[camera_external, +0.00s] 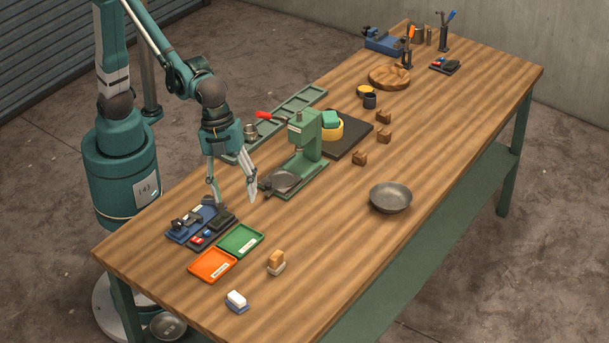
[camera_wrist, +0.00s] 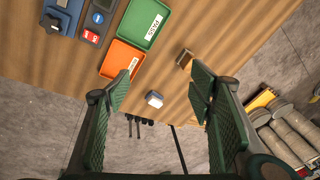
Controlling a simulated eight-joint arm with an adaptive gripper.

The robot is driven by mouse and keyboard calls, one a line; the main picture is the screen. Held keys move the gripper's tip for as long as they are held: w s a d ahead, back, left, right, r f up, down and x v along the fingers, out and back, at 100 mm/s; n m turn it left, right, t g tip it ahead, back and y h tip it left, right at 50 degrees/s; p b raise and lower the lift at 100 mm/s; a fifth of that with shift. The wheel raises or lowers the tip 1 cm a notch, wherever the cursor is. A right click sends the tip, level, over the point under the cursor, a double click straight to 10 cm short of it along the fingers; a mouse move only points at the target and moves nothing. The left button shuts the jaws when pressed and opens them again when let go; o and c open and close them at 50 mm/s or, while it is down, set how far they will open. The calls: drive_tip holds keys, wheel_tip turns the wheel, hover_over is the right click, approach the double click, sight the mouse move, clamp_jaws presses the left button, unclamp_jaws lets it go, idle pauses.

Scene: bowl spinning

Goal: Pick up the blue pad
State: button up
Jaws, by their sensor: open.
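A small block with a white top and a blue-grey base, seemingly the blue pad (camera_external: 237,306), rests on the table near its front edge. In the wrist view this block (camera_wrist: 155,99) lies between my fingers' directions, close to the table edge, and looks mostly pale. My gripper (camera_external: 232,196) is open and empty, well above the table, pointing down behind the trays. Its two fingers are spread wide in the wrist view (camera_wrist: 160,82). Nothing touches the block.
A green press (camera_external: 304,140) and metal bowl (camera_external: 390,198) stand farther right.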

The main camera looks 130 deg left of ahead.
drive_tip(key=w+d+f+m+g+p, duration=0.1)
drive_tip(key=w+d+f+m+p, duration=0.3)
drive_tip(key=w+d, duration=0.4)
drive_tip(key=m+g+p, duration=0.2)
drive_tip(key=m+p, duration=0.2)
drive_tip(key=p, duration=0.1)
hover_over(239, 294)
drive_tip(key=shift+y, duration=0.3)
drive_tip(key=shift+w+d+f, duration=0.1)
drive_tip(key=shift+f, duration=1.9)
drive_tip(key=shift+w+d+f, duration=0.1)
drive_tip(key=shift+f, duration=1.85)
drive_tip(key=shift+f+b, duration=0.15)
drive_tip(key=shift+b, duration=0.15)
drive_tip(key=shift+f, duration=1.15)
drive_tip(key=shift+a+f, duration=0.1)
drive_tip(key=shift+f, duration=0.05)
drive_tip(key=shift+s+f, duration=0.1)
drive_tip(key=shift+f, duration=2.35)
drive_tip(key=shift+c, duration=0.7)
